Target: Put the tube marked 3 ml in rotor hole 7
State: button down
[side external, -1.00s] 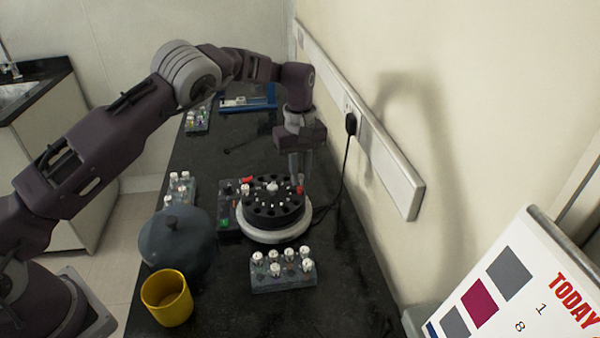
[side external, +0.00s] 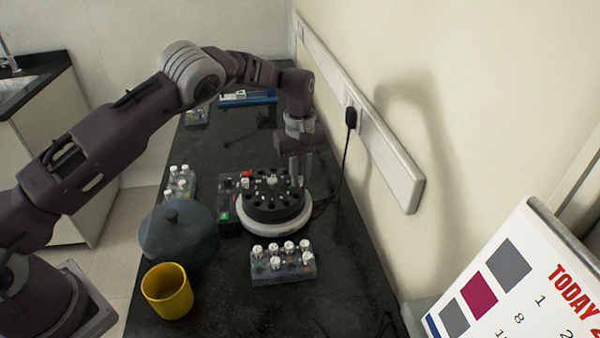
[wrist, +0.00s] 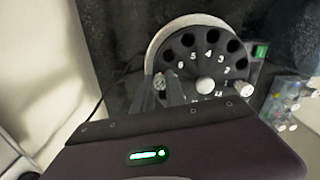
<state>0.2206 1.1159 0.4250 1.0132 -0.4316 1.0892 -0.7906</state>
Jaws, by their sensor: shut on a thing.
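The black rotor (side external: 262,212) sits in its pale round housing (side external: 275,232). In the wrist view the rotor (wrist: 222,62) shows open dark holes, with numbers about 2 to 6 readable. A white-capped tube (side external: 245,183) stands at the rotor's left side. My gripper (side external: 300,182) points down over the rotor's right rim. In the wrist view my gripper (wrist: 167,84) is just past the number 6, where the fingers cover the rotor. It is shut on a tube, mostly hidden by the fingers. I cannot read its marking or tell whether its lower end is in a hole.
A front rack (side external: 290,272) holds several white-capped tubes. Another rack (side external: 183,190) stands at left. A grey lid (side external: 177,232) and a yellow cup (side external: 167,292) stand front left. A cable and the wall rail (side external: 385,170) run close on the right.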

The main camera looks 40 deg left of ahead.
jog(key=c, duration=1.3)
grip_release()
jog(key=shift+o, duration=0.5)
jog(key=shift+o, duration=1.2)
jog(key=shift+r, duration=3)
